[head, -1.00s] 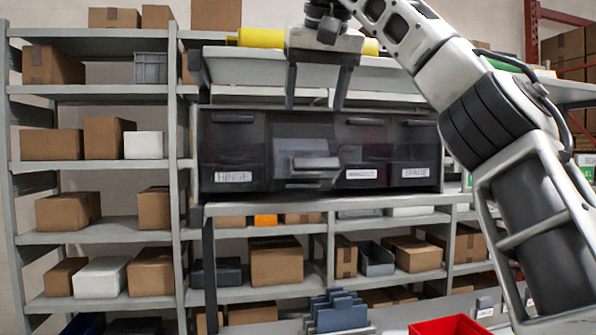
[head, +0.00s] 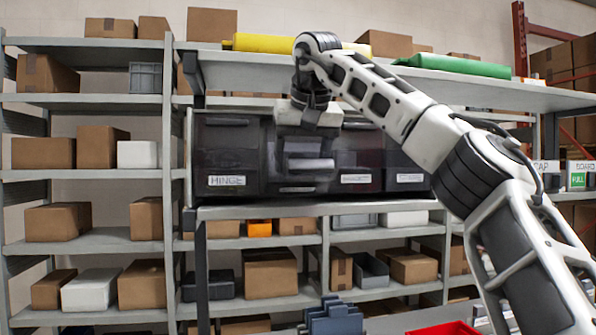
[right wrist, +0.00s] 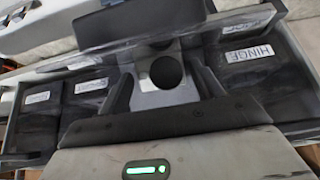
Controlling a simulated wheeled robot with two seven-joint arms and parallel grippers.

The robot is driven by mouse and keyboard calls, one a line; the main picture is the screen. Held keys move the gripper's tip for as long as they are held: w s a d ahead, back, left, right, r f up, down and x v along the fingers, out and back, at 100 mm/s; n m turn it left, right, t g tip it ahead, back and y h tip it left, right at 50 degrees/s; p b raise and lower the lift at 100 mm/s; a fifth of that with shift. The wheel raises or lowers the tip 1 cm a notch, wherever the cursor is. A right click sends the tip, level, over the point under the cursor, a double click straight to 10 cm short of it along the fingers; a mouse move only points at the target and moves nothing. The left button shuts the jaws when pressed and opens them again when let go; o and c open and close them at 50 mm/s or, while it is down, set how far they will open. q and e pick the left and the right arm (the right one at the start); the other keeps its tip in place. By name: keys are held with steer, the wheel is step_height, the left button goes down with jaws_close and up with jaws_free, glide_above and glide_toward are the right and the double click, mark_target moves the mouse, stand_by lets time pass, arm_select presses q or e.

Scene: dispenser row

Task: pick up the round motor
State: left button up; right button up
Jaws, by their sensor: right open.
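A dark round piece (right wrist: 166,72) on a light grey block, apparently the round motor, shows between my right fingers in the right wrist view. My right gripper (right wrist: 164,82) is open, with one finger on each side of it; contact cannot be told. In the head view my right gripper (head: 310,116) is at the top of the second dispenser bin (head: 302,166), right of the HINGE bin (head: 227,158). My left gripper is not in view.
Neighbouring labelled bins (head: 409,160) stand close on both sides. A shelf (head: 470,90) with a yellow roll (head: 262,42) and a green roll (head: 453,65) runs above. Blue-grey dividers (head: 334,317) and a red bin (head: 446,329) are below.

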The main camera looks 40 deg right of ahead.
steer(key=c, duration=0.9)
steer(key=shift+r, duration=0.2)
